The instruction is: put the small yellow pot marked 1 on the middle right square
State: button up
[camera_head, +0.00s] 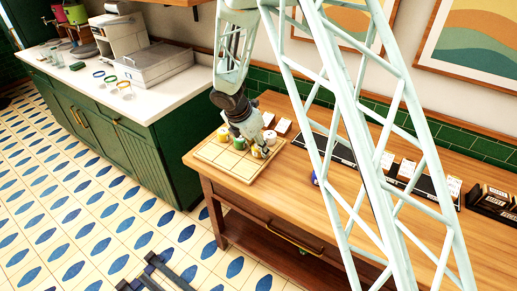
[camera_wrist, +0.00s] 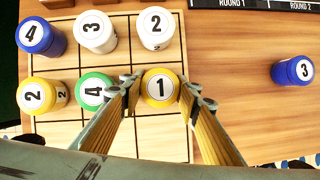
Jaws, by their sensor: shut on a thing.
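The small yellow pot marked 1 (camera_wrist: 161,88) sits between the fingertips of my gripper (camera_wrist: 168,100) in the wrist view. My gripper is shut on it. The pot is over the middle right square of the wooden grid board (camera_wrist: 160,140); I cannot tell whether its base touches the board. In the head view the yellow pot (camera_head: 257,152) shows under my gripper (camera_head: 262,147), at the right side of the board (camera_head: 221,163). The green pot marked 4 (camera_wrist: 97,91) stands just left of it, close to one finger.
The yellow pot marked 2 (camera_wrist: 42,96) stands at middle left. The back row holds the blue pot marked 4 (camera_wrist: 40,37), white pot marked 3 (camera_wrist: 95,32) and white pot marked 2 (camera_wrist: 156,28). The front row squares look bare. A blue pot marked 3 (camera_wrist: 292,71) lies off the board.

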jog(key=o, duration=0.6)
jog(key=shift+r, duration=0.1)
jog(key=shift+p+v, duration=0.95)
jog(key=shift+v, duration=5.05)
jog(key=shift+d, duration=0.1)
